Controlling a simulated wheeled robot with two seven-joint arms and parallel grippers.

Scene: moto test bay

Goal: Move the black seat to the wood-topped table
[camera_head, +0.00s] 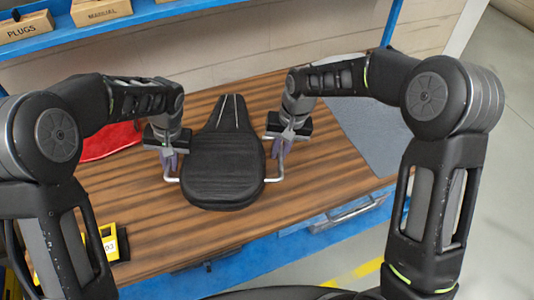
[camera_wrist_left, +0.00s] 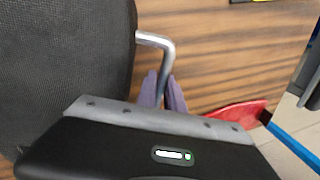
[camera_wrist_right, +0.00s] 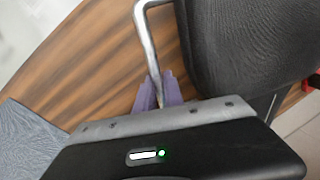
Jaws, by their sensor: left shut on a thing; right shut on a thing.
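The black seat (camera_head: 222,160) is over the wood-topped table (camera_head: 310,185) in the head view, its narrow end toward the back. I cannot tell whether it touches the top. A bent metal handle sticks out on each side. My left gripper (camera_head: 170,165) is shut on the left handle; in the left wrist view the purple fingers (camera_wrist_left: 163,92) close around the metal bar (camera_wrist_left: 160,45). My right gripper (camera_head: 281,150) is shut on the right handle; in the right wrist view its fingers (camera_wrist_right: 158,92) close around the bar (camera_wrist_right: 143,38). The seat also shows in both wrist views (camera_wrist_left: 60,60) (camera_wrist_right: 235,45).
A red item (camera_head: 108,141) lies at the left of the table and a grey mat (camera_head: 370,130) at the right. A yellow-and-black item (camera_head: 112,243) is at the front left. A blue shelf (camera_head: 100,32) with labelled boxes (camera_head: 98,10) stands behind. Bare wood shows in front of the seat.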

